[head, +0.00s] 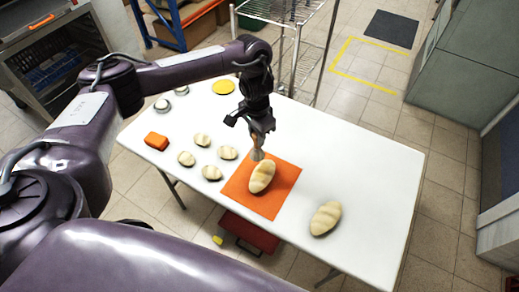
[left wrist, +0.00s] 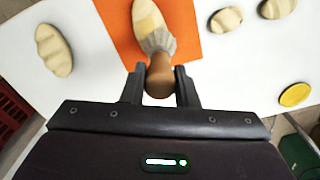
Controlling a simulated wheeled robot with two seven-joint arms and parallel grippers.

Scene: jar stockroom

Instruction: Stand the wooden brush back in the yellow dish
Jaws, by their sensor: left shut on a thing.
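My left gripper (head: 257,138) is shut on the wooden brush (head: 257,154), above the orange mat. In the left wrist view the brush's brown handle (left wrist: 160,72) is between the fingers, and its pale bristles point away from the gripper toward a loaf. The bristles overlap the end of the loaf (head: 262,178) on the mat; I cannot tell whether they touch it. The yellow dish (head: 223,87) lies flat and looks empty at the table's far edge. It also shows at the right of the left wrist view (left wrist: 294,95). My right gripper is not in view.
The orange mat (head: 236,188) lies mid-table. Several small rolls (head: 212,173) and an orange block (head: 156,141) lie left of it, a second loaf (head: 326,218) at right. Two pale jars (head: 162,104) stand near the dish. A wire rack (head: 298,60) stands behind.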

